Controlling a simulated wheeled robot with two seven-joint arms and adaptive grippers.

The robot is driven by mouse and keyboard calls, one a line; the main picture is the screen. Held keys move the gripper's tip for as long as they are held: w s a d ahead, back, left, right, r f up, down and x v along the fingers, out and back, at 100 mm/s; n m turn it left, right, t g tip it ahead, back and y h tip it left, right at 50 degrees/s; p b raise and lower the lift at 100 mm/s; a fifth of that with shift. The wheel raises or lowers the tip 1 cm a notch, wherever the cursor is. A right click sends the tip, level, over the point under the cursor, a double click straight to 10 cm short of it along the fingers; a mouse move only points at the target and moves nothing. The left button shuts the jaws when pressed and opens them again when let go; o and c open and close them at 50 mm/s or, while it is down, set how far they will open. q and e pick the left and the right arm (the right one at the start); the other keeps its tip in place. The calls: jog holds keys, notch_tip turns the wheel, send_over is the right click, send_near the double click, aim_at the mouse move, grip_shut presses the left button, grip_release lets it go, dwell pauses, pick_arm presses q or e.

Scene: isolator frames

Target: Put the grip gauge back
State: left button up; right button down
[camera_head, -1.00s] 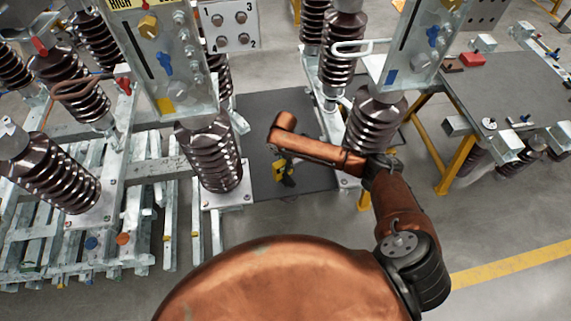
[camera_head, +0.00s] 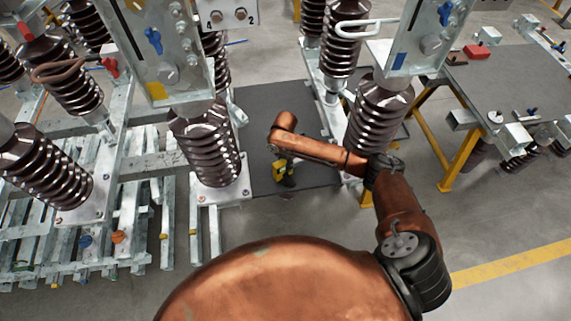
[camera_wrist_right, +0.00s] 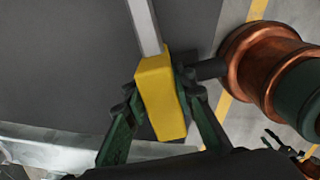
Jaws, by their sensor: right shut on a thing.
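The grip gauge shows in the right wrist view as a yellow block (camera_wrist_right: 162,98) with a straight grey metal bar (camera_wrist_right: 143,24) running from it to the top edge. My right gripper (camera_wrist_right: 158,88) is shut on the yellow block, with green fingers on both sides. In the head view my right gripper (camera_head: 285,174) hangs at the end of the copper arm, over the dark mat (camera_head: 262,112) between two insulator columns. The gauge is small there, a yellow patch (camera_head: 279,167) by the fingers.
Ribbed brown insulators stand close on the left (camera_head: 208,150) and right (camera_head: 380,115) of the gripper. A grey worktable (camera_head: 500,85) with yellow legs, a red block (camera_head: 477,52) and small metal parts stands at the right. Open floor lies at the lower right.

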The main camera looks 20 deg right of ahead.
jog(key=shift+f, duration=0.6)
jog(key=c, duration=1.5)
grip_release()
jog(key=shift+c, duration=0.2)
notch_tip(320, 180, up, 12)
jog(key=shift+a, duration=0.1)
